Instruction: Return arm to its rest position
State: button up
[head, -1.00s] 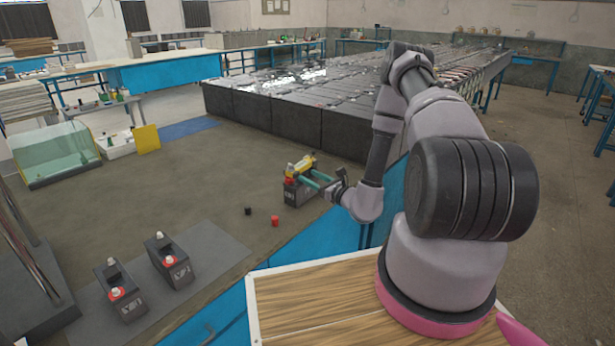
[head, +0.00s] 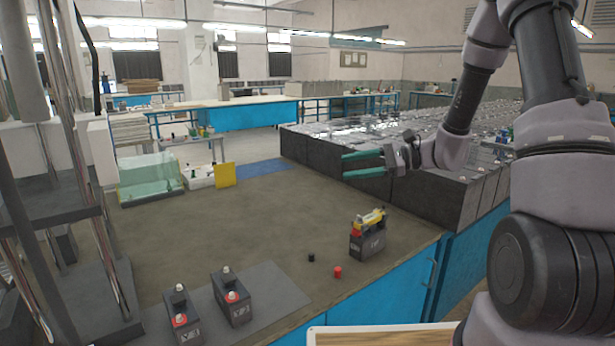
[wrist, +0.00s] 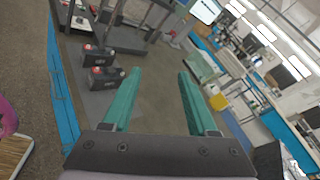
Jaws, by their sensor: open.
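My gripper (head: 362,164) is raised in the air in the head view, its green fingers apart and pointing left. Nothing is between the fingers. The wrist view also shows the gripper (wrist: 155,90) open and empty, with the bench beyond it. A dark battery (head: 368,244) with a yellow piece and a red cap on top stands on the bench, below and apart from the gripper. My arm rises at the right of the head view.
Two batteries (head: 184,321) (head: 231,302) stand on a grey mat (head: 275,290). A black cap (head: 311,257) and a red cap (head: 338,272) lie loose. A long battery row (head: 420,195) lies behind the gripper. A metal-posted stand (head: 50,215) is at left. The bench middle is clear.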

jog(key=s+d+r+n+g+h, duration=0.25)
jog(key=s+r+n+h, duration=0.4)
jog(key=s, duration=0.55)
jog(key=s+d+r+n+t+h, duration=0.2)
jog(key=s+d+r+t+h, duration=0.5)
jog(key=d+r, duration=0.2)
jog(key=shift+s+d+r+n, duration=0.15)
jog(key=shift+d+r+n, duration=0.2)
jog(key=shift+d, duration=0.35)
dwell(0.9)
